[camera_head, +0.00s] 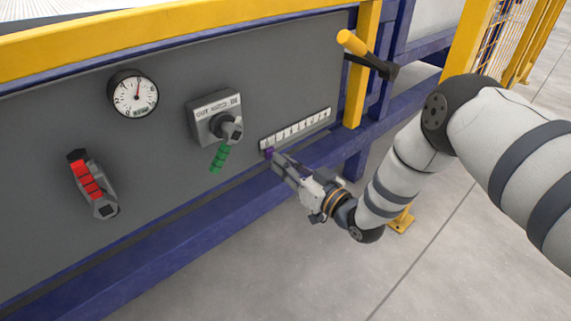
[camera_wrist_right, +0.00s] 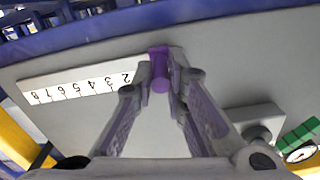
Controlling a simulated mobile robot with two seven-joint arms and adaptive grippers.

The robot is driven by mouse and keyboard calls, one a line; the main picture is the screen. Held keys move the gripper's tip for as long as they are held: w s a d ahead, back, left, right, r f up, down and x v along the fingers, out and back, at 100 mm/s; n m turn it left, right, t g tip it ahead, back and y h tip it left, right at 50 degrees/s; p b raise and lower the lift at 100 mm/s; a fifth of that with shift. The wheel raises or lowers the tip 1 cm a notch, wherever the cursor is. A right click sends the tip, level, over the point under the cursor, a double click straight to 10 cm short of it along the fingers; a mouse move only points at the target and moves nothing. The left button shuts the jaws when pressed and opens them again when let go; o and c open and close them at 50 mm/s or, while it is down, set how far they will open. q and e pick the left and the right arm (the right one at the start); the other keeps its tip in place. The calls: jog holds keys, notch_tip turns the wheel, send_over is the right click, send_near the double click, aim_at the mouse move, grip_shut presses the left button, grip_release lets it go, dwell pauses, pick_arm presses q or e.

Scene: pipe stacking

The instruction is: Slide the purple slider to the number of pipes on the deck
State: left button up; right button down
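The purple slider (camera_head: 269,152) sits at the left end of the white number scale (camera_head: 296,130) on the grey panel. In the right wrist view the slider (camera_wrist_right: 160,70) stands between my two fingertips, just beyond the 2 on the scale (camera_wrist_right: 75,86), at the low-number end. My right gripper (camera_head: 274,156) reaches the slider from the lower right. Its fingers (camera_wrist_right: 161,78) converge on both sides of the slider and appear to touch it. My left gripper is not in view. No pipes on a deck can be made out.
The panel also has a round gauge (camera_head: 134,94), a red-handled switch (camera_head: 92,183) and a green-handled rotary switch (camera_head: 220,155) left of the scale. A yellow-handled lever (camera_head: 366,53) and a yellow post (camera_head: 361,70) stand right of it. A blue beam (camera_head: 180,236) runs below.

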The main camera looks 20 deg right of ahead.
jog(key=w+d+b, duration=0.2)
jog(key=w+d, duration=0.2)
jog(key=d, duration=0.7)
jog(key=shift+d, duration=0.4)
jog(key=shift+w, duration=0.1)
jog(key=c, duration=1.6)
grip_release()
jog(key=v, duration=1.2)
